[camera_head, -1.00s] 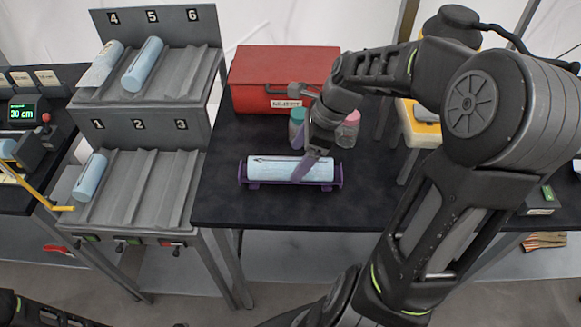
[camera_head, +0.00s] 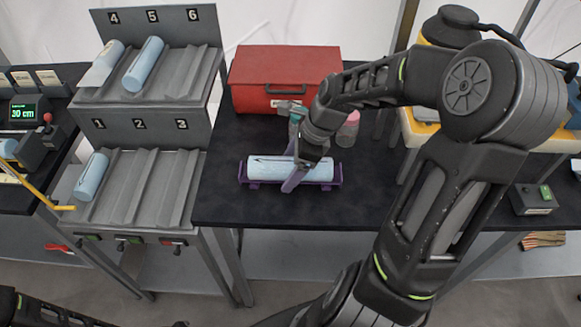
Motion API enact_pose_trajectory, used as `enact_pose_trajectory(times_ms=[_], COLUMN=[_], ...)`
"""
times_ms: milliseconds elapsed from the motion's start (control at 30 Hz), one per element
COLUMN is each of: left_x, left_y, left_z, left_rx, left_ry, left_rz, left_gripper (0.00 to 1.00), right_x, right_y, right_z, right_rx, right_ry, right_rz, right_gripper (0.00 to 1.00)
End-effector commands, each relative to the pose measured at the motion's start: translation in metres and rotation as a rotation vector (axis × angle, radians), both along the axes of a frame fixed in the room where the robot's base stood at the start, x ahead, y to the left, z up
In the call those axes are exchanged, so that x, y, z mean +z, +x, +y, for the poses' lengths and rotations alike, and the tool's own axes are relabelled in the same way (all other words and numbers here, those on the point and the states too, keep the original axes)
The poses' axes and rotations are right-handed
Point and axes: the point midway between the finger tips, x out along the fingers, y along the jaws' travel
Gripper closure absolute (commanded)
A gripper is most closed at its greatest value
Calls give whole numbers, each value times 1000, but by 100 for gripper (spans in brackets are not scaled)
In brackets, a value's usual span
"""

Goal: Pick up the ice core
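The ice core (camera_head: 262,168) is a pale blue cylinder with a dark mark on top. It lies lengthwise left to right in a purple cradle (camera_head: 337,177) on the black table. My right gripper (camera_head: 292,172) is over the right half of the core. One finger crosses the core's front side and the other is toward its back, so the fingers straddle it. They look spread apart; whether they touch the core is hard to see. The core is still in the cradle. My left gripper is out of view; only dark parts of my arm show at the bottom left.
A red box (camera_head: 250,80) and jars with teal and pink (camera_head: 348,130) lids stand behind the cradle. A grey numbered rack (camera_head: 150,185) with several blue cores is at the left. A control box (camera_head: 533,200) is at the right. The table's front is clear.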

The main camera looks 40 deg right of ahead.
Motion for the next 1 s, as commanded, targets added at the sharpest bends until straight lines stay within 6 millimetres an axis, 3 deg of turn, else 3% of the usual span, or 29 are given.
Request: enact_pose_trajectory(times_ms=[1000], left_x=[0], left_y=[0], left_z=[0], left_rx=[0], left_ry=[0], left_rz=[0], left_gripper=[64], right_x=[0], right_y=[0], right_z=[0], right_rx=[0], right_ry=[0], right_rz=[0], right_gripper=[100])
